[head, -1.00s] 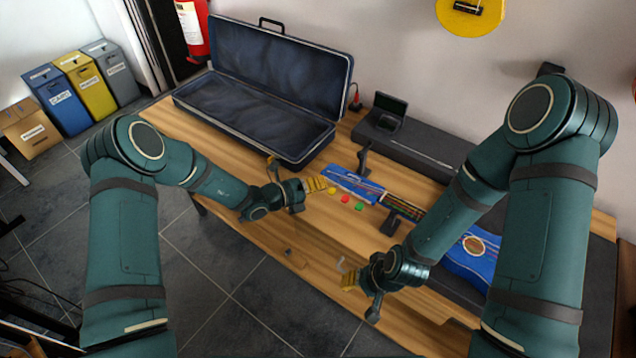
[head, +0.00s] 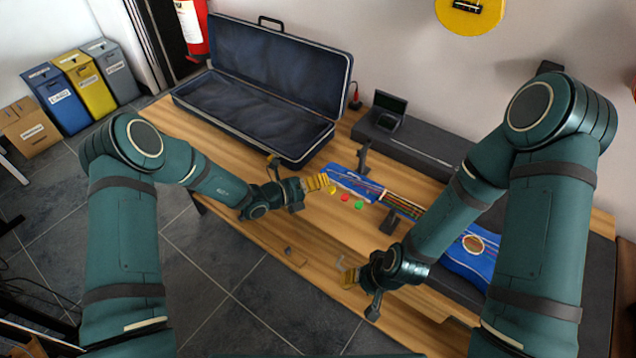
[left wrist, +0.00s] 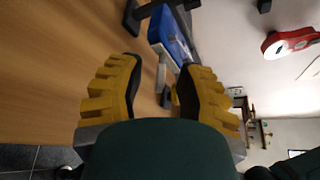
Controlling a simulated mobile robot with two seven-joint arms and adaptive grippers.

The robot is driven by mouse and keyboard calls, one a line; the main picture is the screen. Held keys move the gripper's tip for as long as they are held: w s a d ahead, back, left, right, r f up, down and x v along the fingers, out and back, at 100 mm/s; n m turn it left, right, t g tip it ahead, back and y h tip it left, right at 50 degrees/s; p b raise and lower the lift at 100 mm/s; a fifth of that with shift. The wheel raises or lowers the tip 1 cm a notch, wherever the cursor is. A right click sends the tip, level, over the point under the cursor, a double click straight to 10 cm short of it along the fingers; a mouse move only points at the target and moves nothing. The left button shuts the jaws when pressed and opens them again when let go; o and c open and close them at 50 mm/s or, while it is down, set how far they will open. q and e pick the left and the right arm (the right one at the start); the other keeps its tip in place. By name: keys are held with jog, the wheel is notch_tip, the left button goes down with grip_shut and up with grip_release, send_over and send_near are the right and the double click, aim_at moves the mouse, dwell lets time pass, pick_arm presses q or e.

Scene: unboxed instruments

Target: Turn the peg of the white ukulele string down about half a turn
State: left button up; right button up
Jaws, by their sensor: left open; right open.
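The blue ukulele lies on the wooden table, its headstock (head: 352,183) at the left end and its blue body (head: 470,252) to the right, partly hidden by my right arm. Strings run along the neck; I cannot pick out the white one or its peg in the head view. My left gripper (head: 318,182) is open and empty, just left of the headstock. In the left wrist view its yellow fingers (left wrist: 155,82) stand apart, with the blue headstock (left wrist: 174,38) beyond them and small peg-like parts showing in the gap. My right gripper (head: 346,274) is open and empty over the table's front part.
An open case (head: 255,115) and a long dark box (head: 415,142) occupy the back. The front-left tabletop is mostly clear.

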pick_arm(q)
jog(key=v, duration=1.2)
jog(key=shift+w, duration=0.1)
